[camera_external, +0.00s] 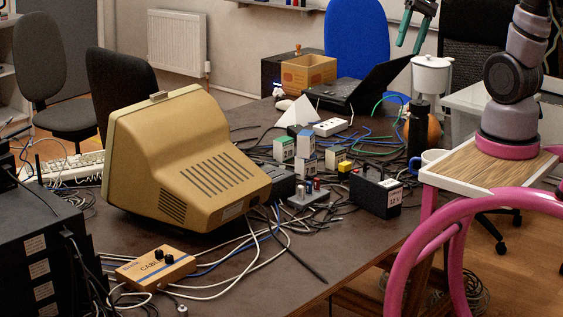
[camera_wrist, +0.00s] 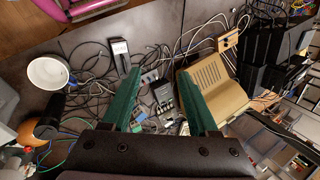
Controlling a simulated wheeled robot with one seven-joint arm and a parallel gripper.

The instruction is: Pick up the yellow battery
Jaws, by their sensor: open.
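A small yellow block with a dark lower part, seemingly the yellow battery (camera_external: 344,166), sits on the dark table among cables and small boxes in the external view. It is left of the black box labelled 12 V. I cannot make it out with certainty in the wrist view. My gripper (camera_external: 409,47) has green fingers and hangs high at the top right of the external view, well above and behind the table items. In the wrist view my gripper (camera_wrist: 160,73) is open, with nothing between its fingers except the distant table clutter.
A beige monitor (camera_external: 185,160) fills the table's left middle. A black 12 V box (camera_external: 374,192), small cartons (camera_external: 284,149), a dark bottle (camera_external: 418,128), a mug (camera_external: 430,158) and a laptop (camera_external: 365,90) surround the spot. Cables cover much of the table (camera_external: 350,245); its front right is clearer.

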